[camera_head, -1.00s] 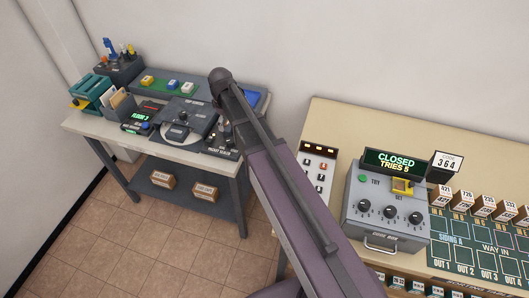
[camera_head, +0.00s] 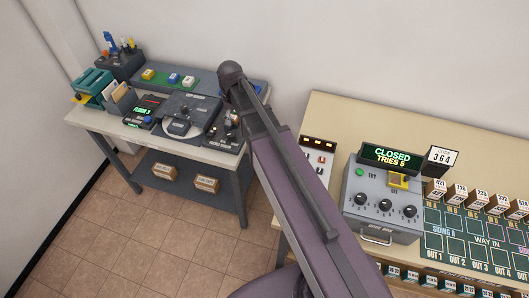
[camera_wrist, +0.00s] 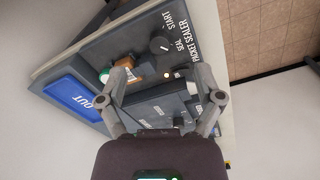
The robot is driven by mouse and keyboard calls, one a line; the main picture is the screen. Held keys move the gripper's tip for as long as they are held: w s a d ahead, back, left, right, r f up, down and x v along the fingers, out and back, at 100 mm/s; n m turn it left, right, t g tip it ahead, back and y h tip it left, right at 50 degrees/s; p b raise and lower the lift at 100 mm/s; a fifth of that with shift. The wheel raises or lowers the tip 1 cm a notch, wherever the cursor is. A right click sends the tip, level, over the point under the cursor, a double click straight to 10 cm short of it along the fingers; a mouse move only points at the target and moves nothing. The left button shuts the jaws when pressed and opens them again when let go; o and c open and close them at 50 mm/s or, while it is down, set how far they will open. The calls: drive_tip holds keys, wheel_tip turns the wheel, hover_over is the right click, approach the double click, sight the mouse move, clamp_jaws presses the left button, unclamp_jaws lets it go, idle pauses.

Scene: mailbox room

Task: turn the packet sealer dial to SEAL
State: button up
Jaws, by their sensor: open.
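The packet sealer (camera_wrist: 190,52) is a dark grey unit in the wrist view, with its name printed along its right side. Its black round dial (camera_wrist: 159,45) sits near the words START and SEAL; I cannot tell for certain where its pointer stands. In the head view the sealer (camera_head: 222,133) is at the right end of the left bench, partly hidden by my arm. My gripper (camera_wrist: 163,76) is open, with one finger on each side of the picture and the dial beyond the gap between them. No contact with the dial shows. The head view hides the gripper's fingers.
A round-plated machine (camera_head: 187,113) stands left of the sealer. A grey dial box (camera_head: 382,205) stands on the right table.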

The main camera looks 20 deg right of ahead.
drive_tip(key=s+d+f+m+b, duration=0.2)
drive_tip(key=s+d+m, duration=0.1)
drive_tip(key=s, duration=0.4)
drive_tip(key=s+d+f+m+b, duration=0.2)
drive_tip(key=s+d+f+m, duration=0.1)
drive_tip(key=s, duration=0.4)
drive_tip(key=shift+d+m+b, duration=0.25)
drive_tip(key=shift+m+b, duration=0.05)
drive_tip(key=shift+m, duration=0.1)
idle(1.5)
